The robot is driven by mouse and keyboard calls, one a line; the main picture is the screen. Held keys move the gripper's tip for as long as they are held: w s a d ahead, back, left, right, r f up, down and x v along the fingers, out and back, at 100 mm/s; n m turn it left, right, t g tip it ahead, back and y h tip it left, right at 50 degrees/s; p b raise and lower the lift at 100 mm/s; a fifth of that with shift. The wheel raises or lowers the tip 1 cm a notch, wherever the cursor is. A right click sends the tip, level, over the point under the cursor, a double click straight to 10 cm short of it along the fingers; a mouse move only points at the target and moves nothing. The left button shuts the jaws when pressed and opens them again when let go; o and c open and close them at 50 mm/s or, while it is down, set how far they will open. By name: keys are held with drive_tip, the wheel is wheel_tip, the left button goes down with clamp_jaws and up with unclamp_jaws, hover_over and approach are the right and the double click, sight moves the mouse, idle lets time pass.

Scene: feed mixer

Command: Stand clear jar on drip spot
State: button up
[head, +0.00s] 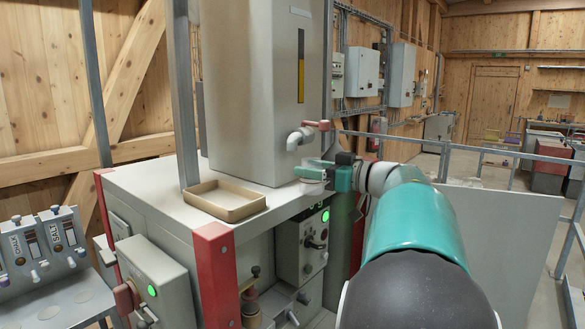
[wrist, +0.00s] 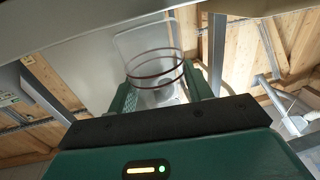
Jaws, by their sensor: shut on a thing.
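The clear jar (wrist: 156,72) is between the fingers of my gripper (wrist: 163,88) in the wrist view. It is see-through with two red-brown rings around it. In the head view my teal gripper (head: 318,169) is shut on it at the front right corner of the machine's top, below the tap (head: 300,138) with the red handle. The jar itself is hard to make out in the head view. A drip spot cannot be told apart under the gripper, and I cannot tell whether the jar's base touches the surface.
A tan tray (head: 225,200) sits on the machine's top (head: 150,180), left of the gripper. The tall grey tank (head: 255,90) stands right behind. A red corner post (head: 216,275) and a control panel with green lights (head: 303,243) are on the front. Dispensers (head: 45,245) stand at left.

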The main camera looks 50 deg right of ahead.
drive_tip(key=x, duration=0.5)
drive_tip(key=shift+w, duration=0.3)
drive_tip(key=shift+s, duration=0.25)
drive_tip(key=shift+w+f, duration=0.1)
drive_tip(key=shift+f, duration=0.1)
drive_tip(key=o, duration=1)
drive_tip(key=shift+f, duration=0.1)
drive_tip(key=shift+c, duration=0.2)
drive_tip(key=shift+s, duration=0.3)
drive_tip(key=v, duration=1.1)
drive_tip(key=shift+s+r, duration=0.2)
drive_tip(key=shift+s, duration=0.05)
